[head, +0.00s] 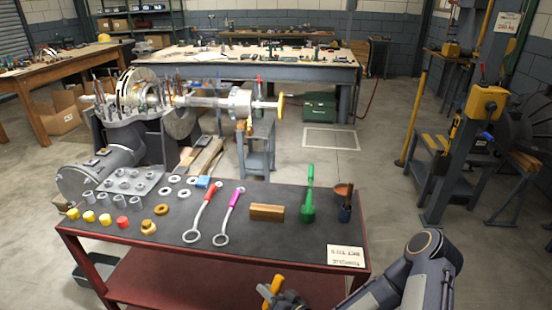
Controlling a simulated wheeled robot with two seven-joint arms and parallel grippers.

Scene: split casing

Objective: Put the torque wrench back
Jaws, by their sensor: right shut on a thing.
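My right gripper (284,302) is at the bottom middle of the head view, in front of the red workbench (100,268). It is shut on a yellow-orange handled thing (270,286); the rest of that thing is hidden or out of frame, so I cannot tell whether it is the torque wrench. On the bench lie a red-handled wrench (203,211) and a magenta-handled wrench (231,210), each with a ring end. A green tool (308,200) stands upright to their right. My left gripper is not in view.
A wooden block (267,212), a dark cup (345,213), a label card (345,256) and several rings, sockets and yellow caps (88,216) sit on the bench. The split casing with its shaft (200,101) stands behind. The bench's front middle is clear.

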